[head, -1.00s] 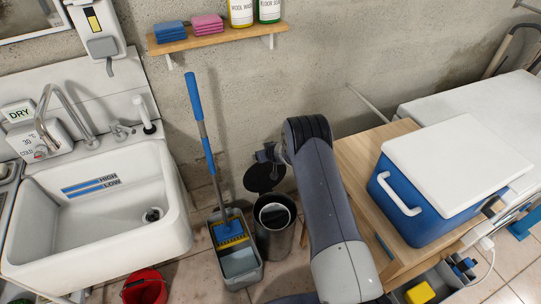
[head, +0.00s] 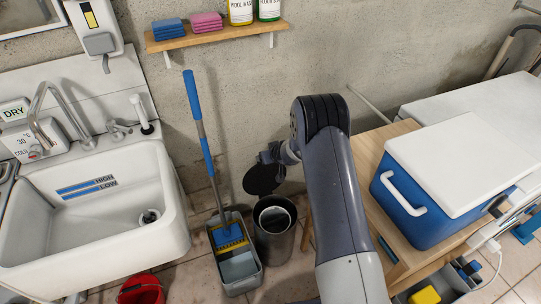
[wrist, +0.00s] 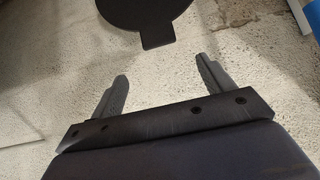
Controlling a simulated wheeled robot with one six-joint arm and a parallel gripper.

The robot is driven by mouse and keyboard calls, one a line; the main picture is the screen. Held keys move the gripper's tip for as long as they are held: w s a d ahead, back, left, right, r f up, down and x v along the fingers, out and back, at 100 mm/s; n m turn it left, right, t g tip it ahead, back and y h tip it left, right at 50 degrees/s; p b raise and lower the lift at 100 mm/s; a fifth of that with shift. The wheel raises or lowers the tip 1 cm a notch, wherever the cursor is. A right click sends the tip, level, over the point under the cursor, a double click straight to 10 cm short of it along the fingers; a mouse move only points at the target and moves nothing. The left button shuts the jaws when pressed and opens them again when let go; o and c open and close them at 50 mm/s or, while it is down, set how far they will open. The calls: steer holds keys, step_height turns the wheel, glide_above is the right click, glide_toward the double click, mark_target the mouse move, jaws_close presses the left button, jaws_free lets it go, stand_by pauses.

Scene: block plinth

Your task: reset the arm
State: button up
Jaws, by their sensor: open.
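My gripper shows in the wrist view (wrist: 160,85) with its two grey fingers spread wide apart and nothing between them. Beyond the fingertips is a dark round lid with a small tab (wrist: 145,18), in front of the rough wall. In the head view my arm rises from the lower right and bends at the elbow; my gripper is mostly hidden behind it. The dark round lid (head: 262,180) stands raised above the grey bin (head: 274,240), close to my wrist. Whether the gripper touches the lid cannot be told.
A mop (head: 204,145) stands in a grey bucket (head: 238,272) left of the bin. A white sink (head: 60,225) is further left, a red bucket (head: 141,290) below it. A blue cooler (head: 410,207) sits on a wooden table (head: 367,150) at right. A shelf (head: 215,36) hangs above.

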stand_by(0.3)
steer(key=shift+p+x, duration=2.05)
steer(key=shift+x, duration=3.1)
steer(key=shift+s+d+r, duration=0.1)
steer(key=shift+s, duration=0.05)
